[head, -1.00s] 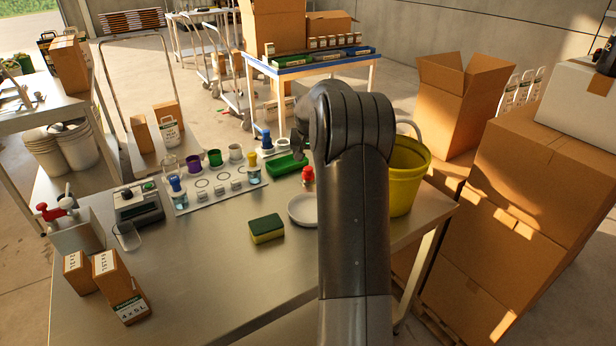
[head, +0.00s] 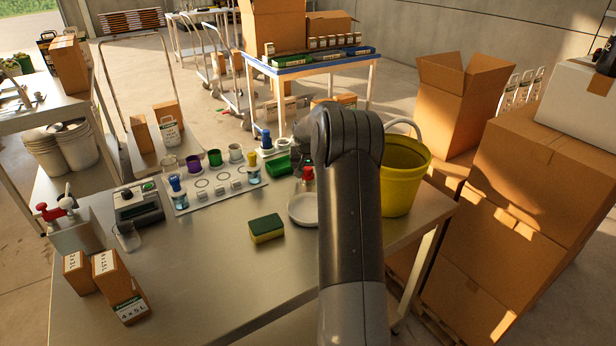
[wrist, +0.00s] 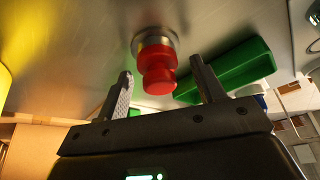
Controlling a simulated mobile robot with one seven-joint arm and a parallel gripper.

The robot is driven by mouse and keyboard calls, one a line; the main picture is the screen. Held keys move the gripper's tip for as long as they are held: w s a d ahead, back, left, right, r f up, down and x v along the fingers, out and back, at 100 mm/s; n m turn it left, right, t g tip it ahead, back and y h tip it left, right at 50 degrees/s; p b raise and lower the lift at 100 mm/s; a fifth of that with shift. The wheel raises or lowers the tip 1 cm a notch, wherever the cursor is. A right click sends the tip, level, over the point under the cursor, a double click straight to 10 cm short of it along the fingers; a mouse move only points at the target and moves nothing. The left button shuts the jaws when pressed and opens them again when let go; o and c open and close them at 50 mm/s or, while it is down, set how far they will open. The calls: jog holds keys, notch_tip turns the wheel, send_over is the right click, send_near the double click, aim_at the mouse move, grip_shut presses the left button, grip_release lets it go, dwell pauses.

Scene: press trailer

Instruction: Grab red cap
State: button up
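The red cap (head: 308,174) stands on the metal table (head: 190,262), behind the white dish (head: 303,210) and left of the yellow bucket. In the wrist view the red cap (wrist: 158,74) is a stepped red knob on a round silvery base. My gripper (wrist: 164,88) is open, with one finger on each side of the cap in the picture. The fingers do not visibly touch it, and the cap's depth between them is hard to tell. In the head view my arm hides most of the gripper.
The yellow bucket (head: 402,175) stands close on the right. A green tray (head: 281,166) lies just left of the cap. A sponge (head: 266,228) and a rack with colored cups (head: 214,190) are farther left. The table's front middle is clear.

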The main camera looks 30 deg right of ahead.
jog(key=c, duration=1)
